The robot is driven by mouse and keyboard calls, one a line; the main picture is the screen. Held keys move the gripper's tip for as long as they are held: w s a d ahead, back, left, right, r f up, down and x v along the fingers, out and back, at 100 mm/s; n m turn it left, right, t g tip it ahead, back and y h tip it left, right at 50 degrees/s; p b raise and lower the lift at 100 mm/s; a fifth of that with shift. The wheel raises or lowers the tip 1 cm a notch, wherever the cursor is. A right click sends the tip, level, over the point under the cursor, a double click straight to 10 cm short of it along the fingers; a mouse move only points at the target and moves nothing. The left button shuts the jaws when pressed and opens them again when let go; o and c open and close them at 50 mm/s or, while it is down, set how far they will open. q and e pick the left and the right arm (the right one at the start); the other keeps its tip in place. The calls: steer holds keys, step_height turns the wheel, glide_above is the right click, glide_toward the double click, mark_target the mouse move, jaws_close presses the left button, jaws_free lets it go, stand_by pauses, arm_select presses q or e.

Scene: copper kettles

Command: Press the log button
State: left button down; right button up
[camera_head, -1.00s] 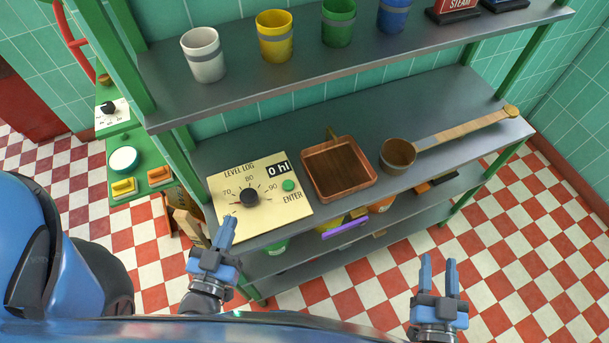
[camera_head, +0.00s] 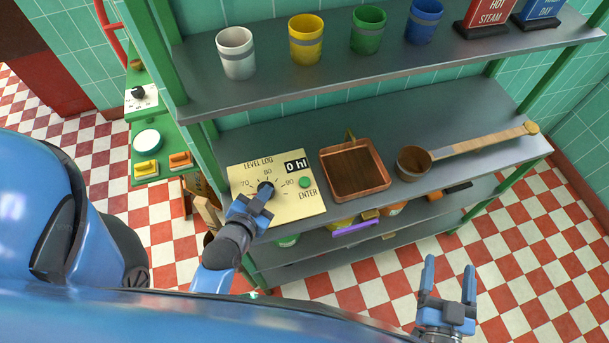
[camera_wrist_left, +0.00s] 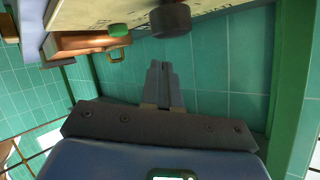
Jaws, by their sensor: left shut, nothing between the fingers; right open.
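The cream level log panel (camera_head: 290,207) lies on the middle shelf, with a dark knob (camera_head: 265,187), a small display (camera_head: 296,165) and a green ENTER button (camera_head: 305,182) at its right side. My left gripper (camera_head: 262,194) is shut and empty, over the panel's front part close to the knob and left of the button. In the left wrist view its fingers (camera_wrist_left: 160,68) point toward the knob (camera_wrist_left: 171,19), with a gap in the picture; the green button (camera_wrist_left: 119,29) is to the left. My right gripper (camera_head: 449,278) is open and empty, in front of the shelves.
A square copper tray (camera_head: 325,172) stands right of the panel, then a copper ladle (camera_head: 413,164) with a long wooden handle. White, yellow, green and blue cups stand on the upper shelf (camera_head: 275,90).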

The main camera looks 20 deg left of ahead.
mark_target(301, 183)
arm_select(q)
steer(key=w+d+m+g+h, duration=0.1)
steer(key=w+m, duration=0.1)
steer(key=w+d+r+m+g+h+p, duration=0.1)
steer(key=w+m, duration=0.1)
steer(key=w+d+m+g+h+p, duration=0.1)
steer(key=w+m, duration=0.1)
steer(key=w, duration=0.1)
steer(key=shift+d+r+g, duration=0.2)
steer(key=shift+r+g, duration=0.1)
steer(key=w+d+r+m+g+h+p, duration=0.2)
steer(key=r+m, duration=0.3)
steer(key=m, duration=0.3)
steer(key=shift+w+d+g+h+p, duration=0.35)
steer(key=shift+d+g+h, duration=0.3)
steer(key=shift+g, duration=0.25)
steer(key=shift+f, duration=0.2)
step_height(301, 183, down, 8)
steer(key=b, duration=0.7)
steer(key=shift+f, duration=0.25)
steer(key=shift+f, duration=0.1)
steer(key=shift+f+b, duration=0.35)
steer(key=shift+b, duration=0.1)
